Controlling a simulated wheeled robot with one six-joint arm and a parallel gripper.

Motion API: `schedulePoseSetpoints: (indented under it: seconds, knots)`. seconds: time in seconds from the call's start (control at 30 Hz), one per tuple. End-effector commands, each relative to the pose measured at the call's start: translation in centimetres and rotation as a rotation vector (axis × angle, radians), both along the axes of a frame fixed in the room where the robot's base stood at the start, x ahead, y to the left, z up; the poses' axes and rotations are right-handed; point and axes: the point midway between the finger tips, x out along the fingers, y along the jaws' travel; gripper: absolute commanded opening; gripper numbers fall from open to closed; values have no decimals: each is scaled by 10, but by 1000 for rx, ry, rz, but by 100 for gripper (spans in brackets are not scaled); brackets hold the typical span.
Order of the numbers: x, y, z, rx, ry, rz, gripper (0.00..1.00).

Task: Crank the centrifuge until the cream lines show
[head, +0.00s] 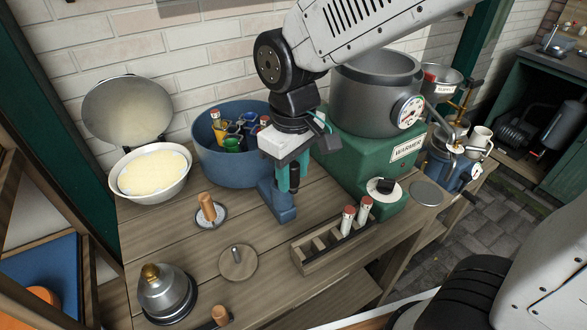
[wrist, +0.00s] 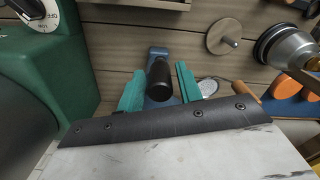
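The blue centrifuge drum (head: 228,172) stands at the back of the bench. Coloured holders (head: 231,143) and capped tubes show inside it; my wrist hides its right part. A blue crank arm (head: 283,208) with an upright black handle (head: 294,180) is at its front right. My gripper (head: 294,178) points down over the crank, its teal fingers on either side of the handle. In the wrist view, the black handle (wrist: 159,75) lies between the fingers with narrow gaps visible. The tubes are too small to tell whether cream lines show.
A green warmer (head: 365,165) with a grey pot (head: 375,98) stands close at right. A wooden rack (head: 332,243) with two red-capped tubes is in front. A bowl (head: 150,175), a wooden-handled tool (head: 207,209), a round wooden lid (head: 238,263) and a metal bell (head: 165,294) stand left.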

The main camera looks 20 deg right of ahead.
Motion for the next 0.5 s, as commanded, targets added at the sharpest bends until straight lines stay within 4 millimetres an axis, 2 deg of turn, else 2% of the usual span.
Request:
schedulePoseSetpoints:
  seconds: [0.5]
  knots:
    - [0, 0, 0, -1, 1, 0, 48]
